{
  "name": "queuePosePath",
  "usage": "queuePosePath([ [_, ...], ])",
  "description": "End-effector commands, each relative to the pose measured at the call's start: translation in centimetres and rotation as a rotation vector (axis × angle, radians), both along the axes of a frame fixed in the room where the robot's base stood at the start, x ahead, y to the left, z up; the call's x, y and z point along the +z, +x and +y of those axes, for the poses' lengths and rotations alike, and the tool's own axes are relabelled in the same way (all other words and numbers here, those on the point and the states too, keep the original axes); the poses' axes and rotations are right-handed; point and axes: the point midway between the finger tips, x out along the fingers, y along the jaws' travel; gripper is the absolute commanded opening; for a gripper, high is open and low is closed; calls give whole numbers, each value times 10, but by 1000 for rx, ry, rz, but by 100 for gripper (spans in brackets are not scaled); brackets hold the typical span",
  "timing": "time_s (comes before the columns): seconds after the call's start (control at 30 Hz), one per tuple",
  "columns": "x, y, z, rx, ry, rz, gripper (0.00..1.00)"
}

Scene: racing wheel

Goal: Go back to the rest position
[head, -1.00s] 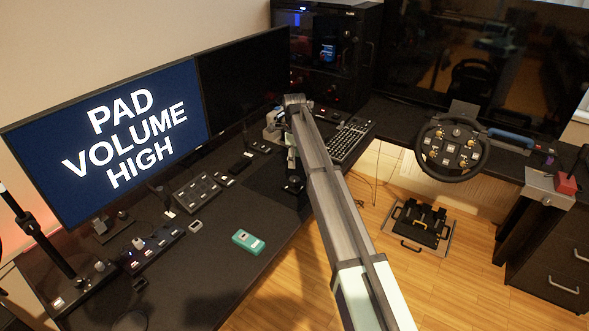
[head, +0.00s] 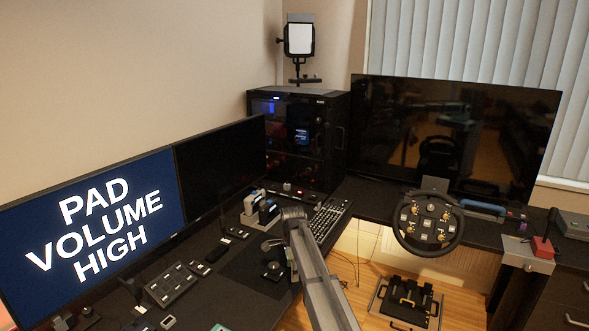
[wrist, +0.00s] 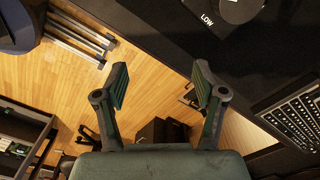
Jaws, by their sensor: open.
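My gripper (wrist: 161,88) is open and empty in the wrist view, its two fingers apart over the wooden floor beside the dark desk edge. In the head view my arm reaches up from the bottom middle to the desk's edge. A round black knob marked LOW (wrist: 236,8) sits on the desk at the top of the wrist view, apart from the fingers.
The keyboard (head: 327,221) lies right of my arm's end; it also shows in the wrist view (wrist: 295,115). The racing wheel (head: 428,223) stands further right, above the pedals (head: 408,300). A monitor (head: 95,235) reads PAD VOLUME HIGH. Open floor lies below my gripper.

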Motion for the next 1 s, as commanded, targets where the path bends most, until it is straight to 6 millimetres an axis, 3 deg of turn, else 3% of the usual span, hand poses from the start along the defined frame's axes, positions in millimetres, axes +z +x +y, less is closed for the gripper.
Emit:
queuePosePath([
  [0.03,-24,-35,-24,82,-1,5,70],
  [0.2,-83,-109,-80,413,0,3,70],
  [0.4,-135,-203,-135,797,0,1,70],
  [0.5,-150,-241,-153,956,-1,0,70],
  [0.83,-176,-335,-188,1331,-2,-2,70],
  [1.0,-200,-357,-190,1377,30,37,70],
])
